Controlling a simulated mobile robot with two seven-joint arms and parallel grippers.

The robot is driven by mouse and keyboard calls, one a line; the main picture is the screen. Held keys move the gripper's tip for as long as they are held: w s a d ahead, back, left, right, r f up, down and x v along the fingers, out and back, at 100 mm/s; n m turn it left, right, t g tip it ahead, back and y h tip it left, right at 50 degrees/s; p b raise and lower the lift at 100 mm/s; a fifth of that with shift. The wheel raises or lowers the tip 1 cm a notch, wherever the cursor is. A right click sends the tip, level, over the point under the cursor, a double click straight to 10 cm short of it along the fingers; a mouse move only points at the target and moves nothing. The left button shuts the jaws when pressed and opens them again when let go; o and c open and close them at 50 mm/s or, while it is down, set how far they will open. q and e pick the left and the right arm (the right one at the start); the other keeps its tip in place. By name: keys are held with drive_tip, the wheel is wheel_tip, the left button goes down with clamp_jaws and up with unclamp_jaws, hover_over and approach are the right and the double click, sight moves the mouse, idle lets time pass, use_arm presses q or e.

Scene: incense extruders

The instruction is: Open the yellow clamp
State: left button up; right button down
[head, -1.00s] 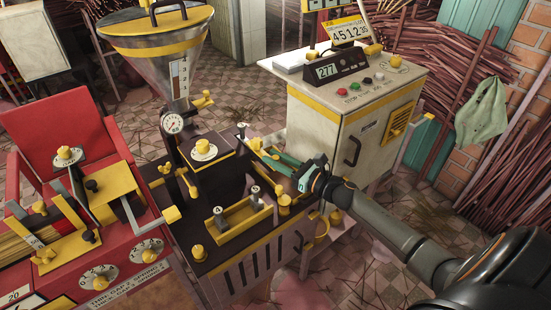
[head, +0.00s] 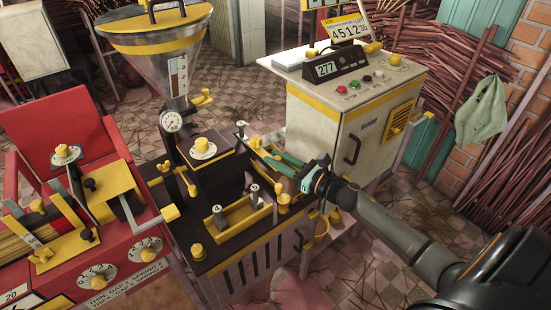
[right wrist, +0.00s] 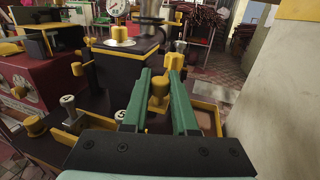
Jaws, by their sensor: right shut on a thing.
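The yellow clamp (head: 254,143) is a small yellow piece on the right side of the dark extruder bench. In the right wrist view a yellow knob-like part (right wrist: 159,88) stands between my green fingers. My right gripper (head: 263,152) reaches in from the right, its fingers around this yellow part. It also shows in the right wrist view (right wrist: 160,78), shut on the part with the fingers held apart. The fingers hide some of the clamp in the head view. My left gripper is not in view.
A dark block with a yellow knob (head: 202,147) and a round gauge (head: 171,121) stand left of the clamp. A yellow-edged tray (head: 238,216) lies in front. A cream control cabinet (head: 365,115) stands close on the right. A red machine (head: 120,250) is at left.

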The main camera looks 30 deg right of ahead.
drive_tip(key=c, duration=0.7)
unclamp_jaws()
drive_tip(key=b+v, duration=0.1)
drive_tip(key=v, duration=1.1)
drive_tip(key=shift+s+d+b, duration=0.15)
drive_tip(key=shift+s+b, duration=0.05)
drive_tip(key=shift+b, duration=0.2)
